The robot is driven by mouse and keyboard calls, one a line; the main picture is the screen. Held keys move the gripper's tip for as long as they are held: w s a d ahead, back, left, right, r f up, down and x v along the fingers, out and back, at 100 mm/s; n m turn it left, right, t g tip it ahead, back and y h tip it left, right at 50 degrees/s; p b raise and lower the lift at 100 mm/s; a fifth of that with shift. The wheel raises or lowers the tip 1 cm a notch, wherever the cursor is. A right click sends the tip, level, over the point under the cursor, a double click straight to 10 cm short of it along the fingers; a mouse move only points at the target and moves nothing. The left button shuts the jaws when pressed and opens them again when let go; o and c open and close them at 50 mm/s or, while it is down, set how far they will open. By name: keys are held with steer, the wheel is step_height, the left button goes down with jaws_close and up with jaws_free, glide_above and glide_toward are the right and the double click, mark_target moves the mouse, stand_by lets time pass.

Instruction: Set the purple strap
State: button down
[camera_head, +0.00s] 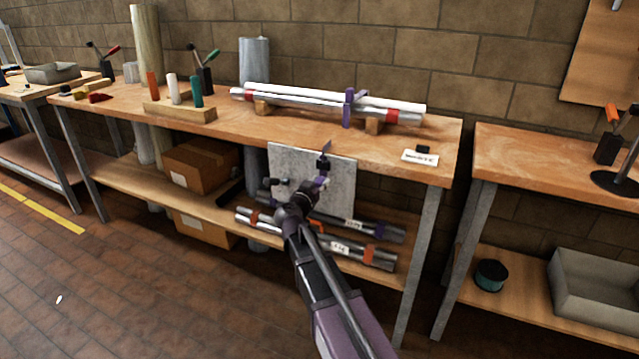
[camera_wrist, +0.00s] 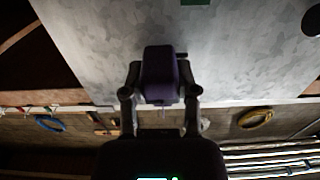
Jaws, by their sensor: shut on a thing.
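A purple strap (camera_head: 348,108) stands upright across the pale tubes (camera_head: 300,100) on the middle workbench; I cannot tell how tightly it sits. My gripper (camera_head: 323,160) is in front of the bench's front edge, by the grey panel and below the strap, apart from it. In the wrist view my gripper (camera_wrist: 160,88) is shut on a dark purple piece (camera_wrist: 160,72), its two fingers on either side. A thin purple part (camera_head: 326,147) shows above the gripper in the head view. I cannot tell what the held piece's full shape is.
A grey speckled panel (camera_head: 290,165) hangs below the bench's front edge. Wooden blocks (camera_head: 374,126) support the tubes. A white label card (camera_head: 420,157) lies at right. More tubes (camera_head: 370,255) lie on the lower shelf. The bench top (camera_head: 300,128) is clear before the tubes.

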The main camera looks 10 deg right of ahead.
mark_target(323, 192)
steer(key=shift+f+b, duration=2.4)
steer(key=shift+f, duration=0.3)
steer(key=shift+c, duration=1.8)
jaws_free()
steer(key=v, duration=1.2)
steer(key=shift+d, duration=0.15)
